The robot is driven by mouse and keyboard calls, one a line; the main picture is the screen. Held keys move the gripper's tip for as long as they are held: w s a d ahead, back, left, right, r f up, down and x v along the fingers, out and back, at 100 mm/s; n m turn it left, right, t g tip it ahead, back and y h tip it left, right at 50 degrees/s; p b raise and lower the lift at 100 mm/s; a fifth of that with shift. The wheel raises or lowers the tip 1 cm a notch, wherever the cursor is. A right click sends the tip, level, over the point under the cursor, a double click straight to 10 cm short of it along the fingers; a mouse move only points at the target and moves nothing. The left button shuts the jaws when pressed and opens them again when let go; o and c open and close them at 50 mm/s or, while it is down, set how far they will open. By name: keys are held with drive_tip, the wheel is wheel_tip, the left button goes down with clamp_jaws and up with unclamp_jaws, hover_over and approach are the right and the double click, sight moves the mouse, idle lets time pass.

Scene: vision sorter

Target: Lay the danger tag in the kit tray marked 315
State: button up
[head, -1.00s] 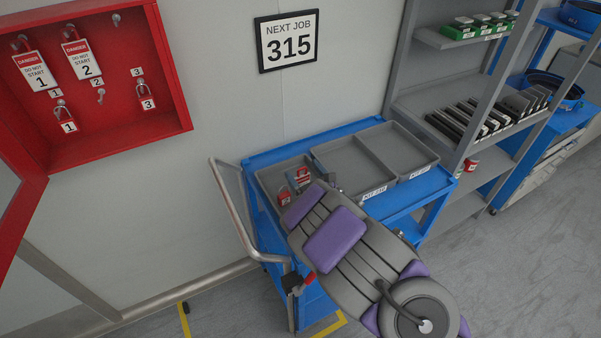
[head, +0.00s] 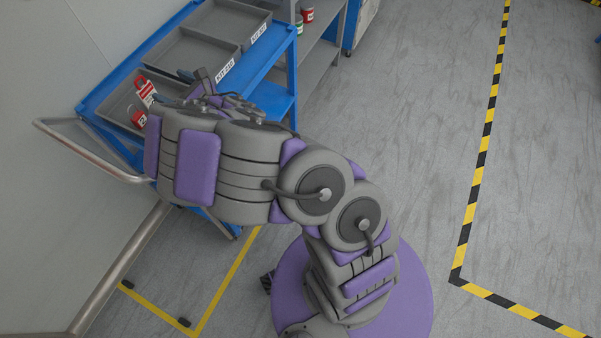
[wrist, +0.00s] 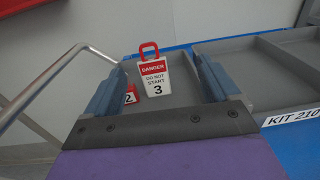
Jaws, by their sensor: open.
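The danger tag (wrist: 155,76), white with a red DANGER band, a red loop on top and the number 3, is in the unlabelled left compartment (wrist: 182,94) of the blue cart; it also shows in the head view (head: 147,93). My gripper (wrist: 160,72) is open, with the tag seen between its two fingers and not gripped. A red padlock marked 2 (wrist: 130,97) sits left of the tag, partly behind the left finger. The tray labelled KIT 210 (head: 212,49) is beside it. A farther tray (head: 258,16) has a label too small to read here.
The cart's metal handle (head: 90,150) curves out at the left, close to my arm. Grey shelving with cans (head: 303,20) stands beyond the cart. The floor to the right is clear inside yellow-black tape (head: 476,180).

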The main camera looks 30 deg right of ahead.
drive_tip(key=d+r+m+h, duration=0.3)
drive_tip(key=d+m+h, duration=0.2)
drive_tip(key=d+m, duration=0.25)
drive_tip(key=d+r+m+h, duration=0.2)
drive_tip(key=d+m+h, duration=0.2)
drive_tip(key=d+m, duration=0.3)
drive_tip(key=s+d+r+m+g+h, duration=0.1)
drive_tip(key=s+d+m+g+h, duration=0.3)
drive_tip(key=s+d+m, duration=0.4)
drive_tip(key=s+a+m+g+y, duration=0.1)
drive_tip(key=s+m+g, duration=0.3)
drive_tip(key=s, duration=0.9)
drive_tip(key=s+a+r+m+g+y, duration=0.1)
drive_tip(key=s+a+m+g, duration=0.3)
drive_tip(key=s+m, duration=0.5)
drive_tip(key=s+a+r+m+g+y, duration=0.1)
drive_tip(key=s+m+g, duration=0.4)
drive_tip(key=s, duration=1.2)
drive_tip(key=shift+a+m+y, duration=0.4)
drive_tip(key=shift+a+m, duration=0.5)
drive_tip(key=shift+m, duration=0.05)
drive_tip(key=shift+r, duration=0.1)
